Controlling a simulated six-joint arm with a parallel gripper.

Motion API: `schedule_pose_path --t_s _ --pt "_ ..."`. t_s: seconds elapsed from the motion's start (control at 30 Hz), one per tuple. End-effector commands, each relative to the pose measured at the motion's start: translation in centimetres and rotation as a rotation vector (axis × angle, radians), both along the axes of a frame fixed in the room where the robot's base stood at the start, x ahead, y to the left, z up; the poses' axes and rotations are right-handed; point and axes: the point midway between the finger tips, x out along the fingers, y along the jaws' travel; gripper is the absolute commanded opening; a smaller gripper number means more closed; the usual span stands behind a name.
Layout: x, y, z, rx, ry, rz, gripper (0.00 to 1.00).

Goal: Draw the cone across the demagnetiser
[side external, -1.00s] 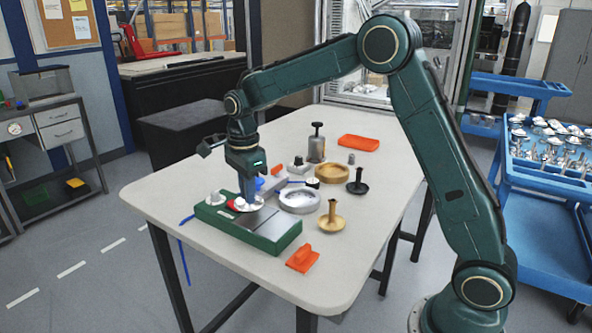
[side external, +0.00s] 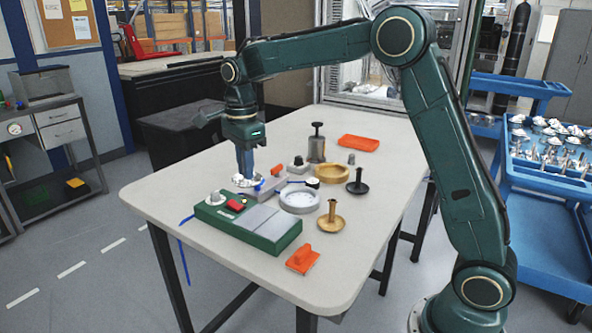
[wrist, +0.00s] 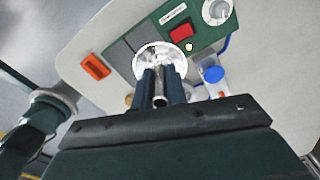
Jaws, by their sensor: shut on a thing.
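My gripper (side external: 246,174) is shut on a shiny silver cone (side external: 241,182), held by its stem. In the wrist view my gripper (wrist: 161,88) has its two blue fingers on the stem, and the cone's wide round face (wrist: 158,57) is beyond the fingertips. The demagnetiser (side external: 274,236) is a green box with a grey top plate (side external: 258,219), a red switch (side external: 235,205) and a white knob (side external: 215,198). The cone appears raised, apart from the box, near its far edge; its exact height is unclear. In the wrist view a small yellow lamp (wrist: 188,47) shows beside the switch.
An orange block (side external: 302,259) lies at the front edge. A round grey dish (side external: 299,200), a brass dish (side external: 332,175), a brass stand (side external: 332,218) and a black stand (side external: 357,184) stand to the right. An orange tray (side external: 358,142) lies behind. The table's right side is mostly clear.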

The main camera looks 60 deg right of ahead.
Motion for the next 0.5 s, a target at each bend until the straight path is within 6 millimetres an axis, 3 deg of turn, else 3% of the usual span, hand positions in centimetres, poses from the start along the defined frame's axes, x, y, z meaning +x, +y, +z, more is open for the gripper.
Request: schedule_pose_path --t_s 0.5 --pt "0.0 0.0 1.7 0.000 -0.001 0.000 0.00"
